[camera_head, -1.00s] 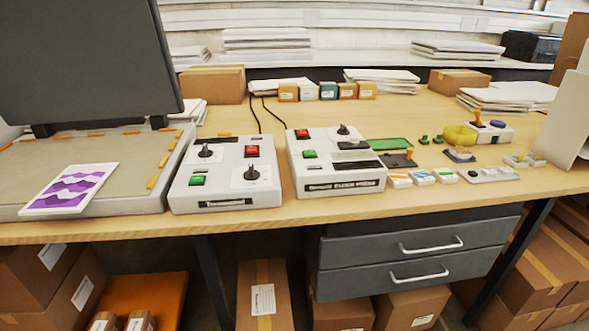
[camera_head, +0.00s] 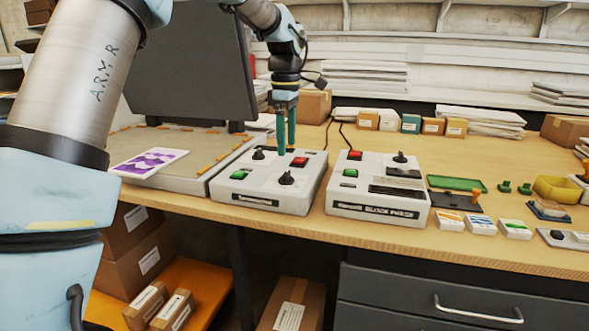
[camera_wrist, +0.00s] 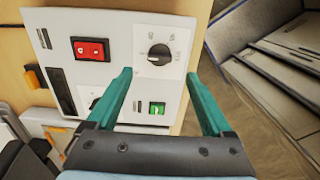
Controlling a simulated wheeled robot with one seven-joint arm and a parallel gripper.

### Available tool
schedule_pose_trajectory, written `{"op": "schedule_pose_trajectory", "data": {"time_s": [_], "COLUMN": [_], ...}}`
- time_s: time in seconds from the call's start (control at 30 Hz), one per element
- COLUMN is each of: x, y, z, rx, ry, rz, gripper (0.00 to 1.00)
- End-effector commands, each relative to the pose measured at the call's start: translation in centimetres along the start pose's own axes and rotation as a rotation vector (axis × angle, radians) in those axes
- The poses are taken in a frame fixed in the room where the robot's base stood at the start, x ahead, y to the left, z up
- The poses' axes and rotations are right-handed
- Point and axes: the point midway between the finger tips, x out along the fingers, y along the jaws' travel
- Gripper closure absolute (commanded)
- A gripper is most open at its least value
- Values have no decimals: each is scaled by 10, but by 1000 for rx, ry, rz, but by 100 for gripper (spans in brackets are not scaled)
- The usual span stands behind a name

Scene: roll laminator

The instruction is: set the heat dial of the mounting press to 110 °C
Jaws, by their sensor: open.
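The left control box (camera_head: 225,188) stands beside the big press, its front label too small to read. It has a front-right black dial (camera_head: 287,178) on a white scale plate and a smaller black knob (camera_head: 258,154) at the back left. In the wrist view the dial (camera_wrist: 159,53) lies just beyond and between the fingertips; its scale figures and setting are not legible. My gripper (camera_head: 285,150) is open and empty, its teal fingers pointing down above the box. It also shows in the wrist view (camera_wrist: 159,75). I see no contact with the dial.
The box also carries a red switch (camera_head: 299,160) and a green button (camera_head: 238,175). A second control box (camera_head: 365,208), labelled block press, stands close on the right. The press with its raised dark lid (camera_head: 190,75) is on the left.

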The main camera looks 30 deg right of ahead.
Motion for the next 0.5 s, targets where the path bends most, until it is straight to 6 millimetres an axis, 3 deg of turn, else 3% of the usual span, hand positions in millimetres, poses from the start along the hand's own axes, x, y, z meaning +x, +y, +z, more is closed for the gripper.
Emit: {"op": "schedule_pose_trajectory", "data": {"time_s": [0.3, 0.5], "x": [56, 74], "y": [-1, 0], "z": [0, 0], "rx": [2, 0], "ry": [0, 0], "rz": [-4, 0], "gripper": [15, 15]}}
